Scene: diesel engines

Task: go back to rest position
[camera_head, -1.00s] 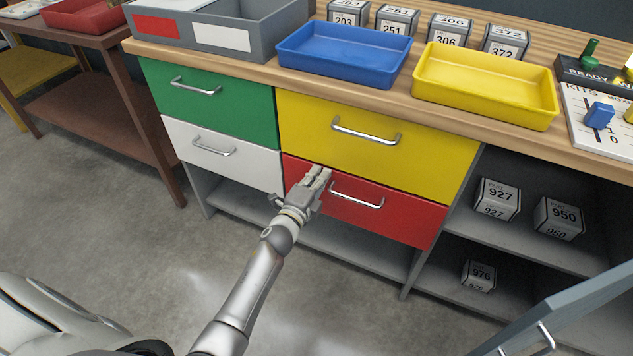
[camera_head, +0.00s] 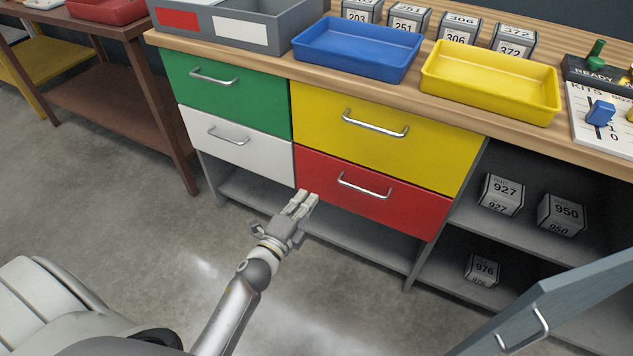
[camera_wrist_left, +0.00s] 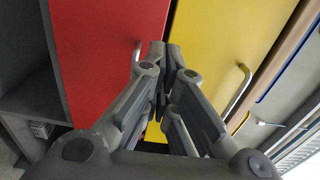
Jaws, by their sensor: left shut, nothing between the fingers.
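My left gripper (camera_head: 303,198) is shut and empty. In the head view it is in front of the cabinet, just below the lower left part of the red drawer (camera_head: 400,202). In the left wrist view the closed fingers (camera_wrist_left: 165,50) point toward the red drawer (camera_wrist_left: 105,50) and the yellow drawer (camera_wrist_left: 225,35). The yellow drawer (camera_head: 390,150), green drawer (camera_head: 225,108) and white drawer (camera_head: 245,150) all look closed. My right gripper does not show.
A blue tray (camera_head: 355,58), a yellow tray (camera_head: 490,88) and a grey bin (camera_head: 270,28) stand on the worktop. Numbered boxes sit on the right shelves. A grey door with a handle (camera_head: 560,300) stands open at lower right. A brown table (camera_head: 115,95) is at left.

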